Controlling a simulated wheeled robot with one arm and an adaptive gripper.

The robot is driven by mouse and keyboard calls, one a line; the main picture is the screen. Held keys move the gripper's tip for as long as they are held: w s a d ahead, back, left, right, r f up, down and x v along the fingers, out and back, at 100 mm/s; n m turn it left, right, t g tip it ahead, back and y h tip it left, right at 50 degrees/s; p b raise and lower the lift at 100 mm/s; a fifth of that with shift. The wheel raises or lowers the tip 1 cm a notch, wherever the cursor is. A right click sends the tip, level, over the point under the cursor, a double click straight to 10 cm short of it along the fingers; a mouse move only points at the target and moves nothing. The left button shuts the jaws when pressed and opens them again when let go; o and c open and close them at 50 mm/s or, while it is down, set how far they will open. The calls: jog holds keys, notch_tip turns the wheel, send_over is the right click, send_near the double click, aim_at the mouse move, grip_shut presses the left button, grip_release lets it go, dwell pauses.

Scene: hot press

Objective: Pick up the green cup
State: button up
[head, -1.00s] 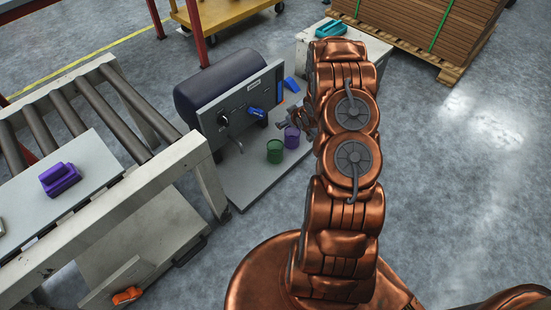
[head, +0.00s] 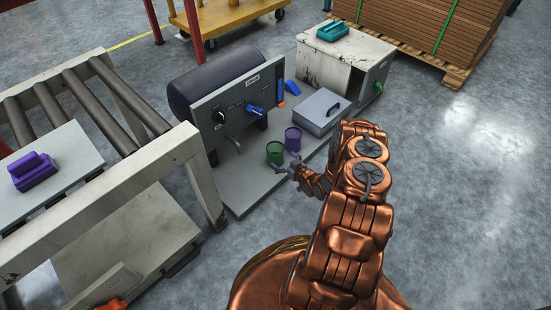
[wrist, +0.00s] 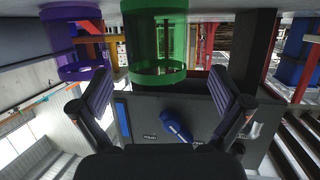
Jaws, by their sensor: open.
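The green cup (head: 275,154) stands on the grey base plate (head: 245,190) in front of the press. In the wrist view, which looks upside down, the green cup (wrist: 157,45) is at the top centre, see-through green. My gripper (head: 284,172) is close in front of the green cup in the head view, on its near right side. In the wrist view my gripper (wrist: 163,85) has its two fingers spread wide, with nothing held. The cup is ahead of the gap between the fingers; I cannot tell the exact distance.
A purple cup (head: 293,139) stands just behind and right of the green one; it also shows in the wrist view (wrist: 77,45). The press panel (head: 240,103) has a blue handle (head: 255,111). A grey lidded box (head: 322,112) sits right. A roller conveyor (head: 125,105) stands left.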

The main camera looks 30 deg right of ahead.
aim_at(271, 149)
jog(key=shift+b+x, duration=0.3)
jog(key=shift+x, duration=0.9)
jog(key=x, duration=0.1)
jog(key=b+x, duration=0.1)
jog(key=x, duration=0.1)
jog(key=b+x, duration=0.1)
jog(key=x, duration=0.1)
jog(key=shift+s+d+f, duration=0.1)
jog(key=shift+d+f, duration=0.05)
jog(key=shift+d, duration=0.15)
jog(key=c, duration=1.1)
